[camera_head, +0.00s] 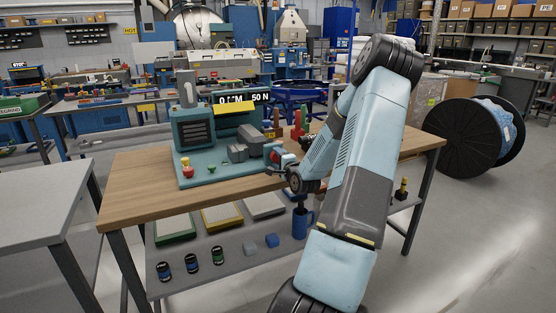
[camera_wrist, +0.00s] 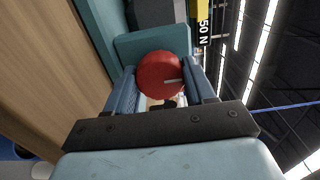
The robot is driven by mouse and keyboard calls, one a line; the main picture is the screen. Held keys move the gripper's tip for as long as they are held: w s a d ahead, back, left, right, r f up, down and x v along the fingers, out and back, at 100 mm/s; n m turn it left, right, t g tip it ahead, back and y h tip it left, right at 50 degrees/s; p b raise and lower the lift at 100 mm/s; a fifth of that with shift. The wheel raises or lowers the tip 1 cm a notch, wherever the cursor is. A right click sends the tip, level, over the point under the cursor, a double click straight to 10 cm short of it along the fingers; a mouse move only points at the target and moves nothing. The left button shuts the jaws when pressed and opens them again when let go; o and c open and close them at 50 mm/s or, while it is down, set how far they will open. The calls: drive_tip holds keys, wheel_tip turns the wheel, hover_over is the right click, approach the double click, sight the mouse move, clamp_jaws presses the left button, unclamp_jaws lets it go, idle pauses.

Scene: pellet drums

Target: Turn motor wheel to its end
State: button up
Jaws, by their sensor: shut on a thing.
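The motor wheel is a red round knob (camera_wrist: 163,75) with a short white mark, seen face-on in the wrist view. It sits on the teal machine (camera_head: 195,130), which stands on the wooden table. My gripper (camera_wrist: 163,90) has one finger on each side of the red wheel and is shut on it. In the head view, my gripper (camera_head: 277,162) is at the right side of the machine, and the wheel shows only in small part there. The white mark points toward the right in the wrist view.
The machine's teal base plate (camera_head: 215,172) carries a red-topped button (camera_head: 187,168) at its front left. The wooden tabletop (camera_head: 140,178) is clear at the left.

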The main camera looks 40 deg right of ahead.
drive_tip(key=shift+d+f, duration=0.1)
drive_tip(key=shift+f, duration=0.05)
idle(0.3)
drive_tip(key=o, duration=1)
drive_tip(key=shift+o, duration=0.2)
drive_tip(key=shift+s, duration=0.1)
drive_tip(key=s+a, duration=0.2)
drive_tip(key=s, duration=1.1)
drive_tip(key=shift+s+a, duration=0.15)
drive_tip(key=shift+a, duration=0.2)
